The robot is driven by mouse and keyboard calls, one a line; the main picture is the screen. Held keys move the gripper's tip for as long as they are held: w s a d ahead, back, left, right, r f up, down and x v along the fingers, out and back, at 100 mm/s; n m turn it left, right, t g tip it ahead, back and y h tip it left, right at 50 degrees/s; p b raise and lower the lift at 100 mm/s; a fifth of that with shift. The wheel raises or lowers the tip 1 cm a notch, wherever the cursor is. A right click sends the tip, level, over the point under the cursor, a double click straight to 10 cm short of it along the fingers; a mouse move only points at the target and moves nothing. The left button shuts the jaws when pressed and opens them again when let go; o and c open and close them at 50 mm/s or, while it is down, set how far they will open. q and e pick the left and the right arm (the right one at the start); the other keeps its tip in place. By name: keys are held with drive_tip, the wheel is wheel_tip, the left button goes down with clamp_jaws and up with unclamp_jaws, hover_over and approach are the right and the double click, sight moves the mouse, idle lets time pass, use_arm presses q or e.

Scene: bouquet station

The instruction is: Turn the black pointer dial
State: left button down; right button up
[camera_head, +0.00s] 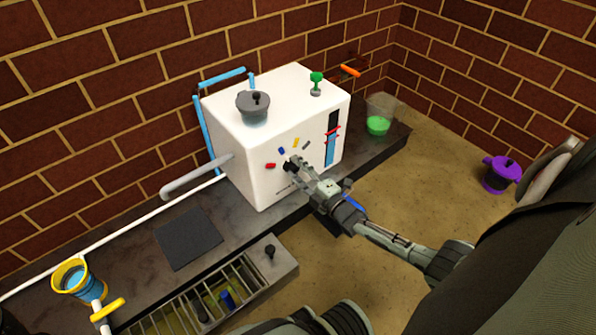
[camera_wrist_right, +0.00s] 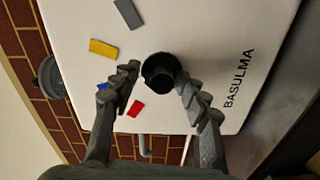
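The black pointer dial (camera_wrist_right: 160,71) sticks out from the front of a white box (camera_head: 245,150) lettered BASULMA. Red (camera_wrist_right: 136,108), blue (camera_wrist_right: 102,87), yellow (camera_wrist_right: 103,48) and grey (camera_wrist_right: 128,13) marks lie in an arc beside it. My right gripper (camera_head: 293,164) is at the box front and partly covers the dial in the head view. In the right wrist view its fingers (camera_wrist_right: 156,78) are apart, one on each side of the dial. A gap shows at the left finger; the right finger looks very close, contact unclear. The pointer's direction is hard to tell. My left gripper is out of view.
A grey pot (camera_head: 253,108) and a green-topped item (camera_head: 316,82) stand on the box. A dark mat (camera_head: 188,239), a grated tray (camera_head: 180,308) and a yellow-rimmed funnel (camera_head: 73,278) are left. A container with green contents (camera_head: 377,125) stands right of the box.

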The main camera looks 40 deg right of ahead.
drive_tip(key=shift+s, duration=0.15)
drive_tip(key=shift+s+f, duration=0.15)
drive_tip(key=shift+s, duration=0.15)
drive_tip(key=s, duration=1.1)
drive_tip(key=shift+d, duration=0.4)
